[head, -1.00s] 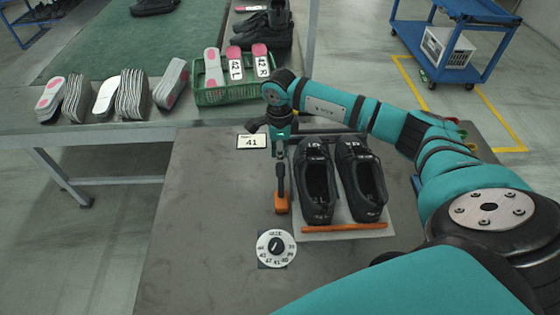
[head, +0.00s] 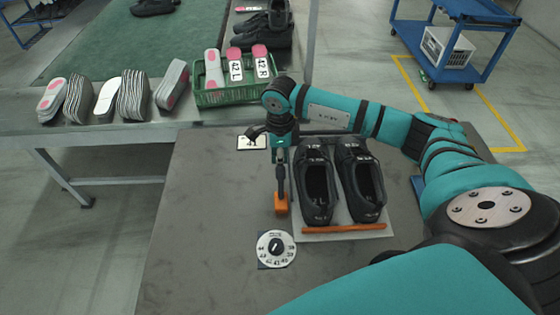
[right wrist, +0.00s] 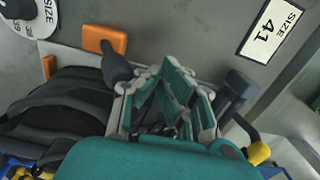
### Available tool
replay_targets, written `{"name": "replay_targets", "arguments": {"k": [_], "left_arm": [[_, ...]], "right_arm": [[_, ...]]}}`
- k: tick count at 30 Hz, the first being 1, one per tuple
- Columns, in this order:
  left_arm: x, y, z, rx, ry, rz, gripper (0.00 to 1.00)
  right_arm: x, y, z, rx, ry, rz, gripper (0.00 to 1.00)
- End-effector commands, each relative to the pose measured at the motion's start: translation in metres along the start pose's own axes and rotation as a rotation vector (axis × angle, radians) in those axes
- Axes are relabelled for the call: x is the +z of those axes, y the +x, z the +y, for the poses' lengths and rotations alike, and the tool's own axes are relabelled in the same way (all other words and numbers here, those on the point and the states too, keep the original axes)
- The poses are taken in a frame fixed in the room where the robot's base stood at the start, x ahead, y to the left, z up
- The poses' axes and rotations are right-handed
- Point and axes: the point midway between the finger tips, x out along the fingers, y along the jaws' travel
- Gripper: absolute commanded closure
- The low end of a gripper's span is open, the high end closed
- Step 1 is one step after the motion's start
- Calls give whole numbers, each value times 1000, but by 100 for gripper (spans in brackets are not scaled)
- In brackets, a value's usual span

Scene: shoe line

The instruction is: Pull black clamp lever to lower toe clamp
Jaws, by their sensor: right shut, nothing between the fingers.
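The black clamp lever (head: 281,186) stands about upright on an orange block (head: 281,206) left of the shoes. The right wrist view shows the lever (right wrist: 117,68) as a dark grip beside the orange block (right wrist: 103,39). My right gripper (head: 280,156) is shut and empty at the lever's upper end. In the right wrist view the gripper (right wrist: 168,75) is close beside the lever; I cannot tell whether they touch. Two black shoes, left (head: 318,188) and right (head: 360,183), rest on a light plate (head: 340,237). I cannot make out the toe clamp. My left gripper is out of view.
A size dial (head: 276,249) lies on the grey table (head: 200,215) in front of the orange block. A green crate (head: 228,97) with insoles stands beyond. The table's left side is clear.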

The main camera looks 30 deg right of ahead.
Motion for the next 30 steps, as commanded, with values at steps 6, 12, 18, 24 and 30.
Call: {"name": "replay_targets", "arguments": {"k": [6, 12, 18, 24, 30], "left_arm": [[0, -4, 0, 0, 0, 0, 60], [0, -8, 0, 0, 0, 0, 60], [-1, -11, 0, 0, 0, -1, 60], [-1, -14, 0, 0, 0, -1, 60], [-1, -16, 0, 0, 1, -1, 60]], "right_arm": [[-2, 5, 17, 15, -6, 9, 100], [-1, 4, 26, 12, -6, 8, 100], [-1, 3, 36, 12, -5, 7, 100], [-1, 3, 45, 10, -4, 7, 100], [-1, 3, 55, 9, -4, 7, 100]]}}
